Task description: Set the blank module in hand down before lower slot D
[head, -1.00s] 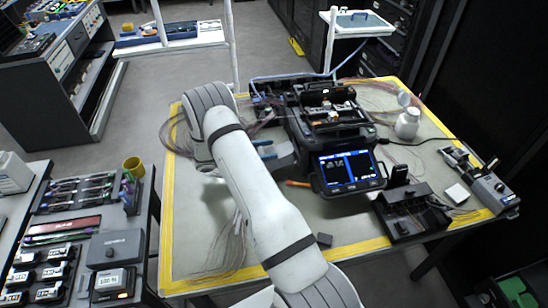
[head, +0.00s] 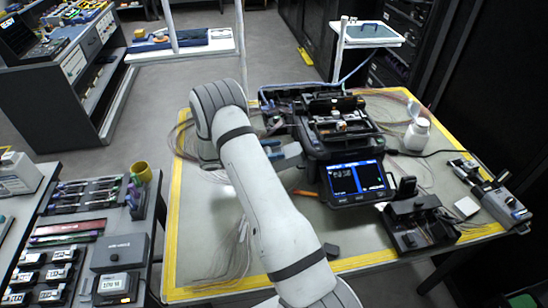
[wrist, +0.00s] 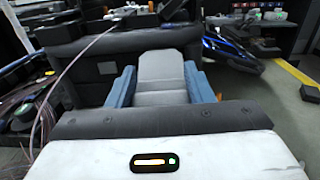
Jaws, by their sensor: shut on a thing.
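My gripper (wrist: 159,86) has two blue fingers and is shut on a plain grey block, the blank module (wrist: 160,72), seen in the wrist view. The module sits between the fingers and points away from my wrist. A dark housing lies beyond it. In the head view my gripper (head: 284,151) is low over the table, left of the black fusion splicer (head: 345,142). My arm hides part of it, and the module is hard to make out there. No slot marked D can be read in either view.
The splicer's lit screen (head: 357,180) faces front. An orange tool (head: 305,193) lies near it. A white bottle (head: 417,134) and a black holder (head: 420,224) stand to the right. Thin fibres lie loose on the left of the yellow-edged table (head: 180,230). A small dark block (head: 331,250) lies near the front.

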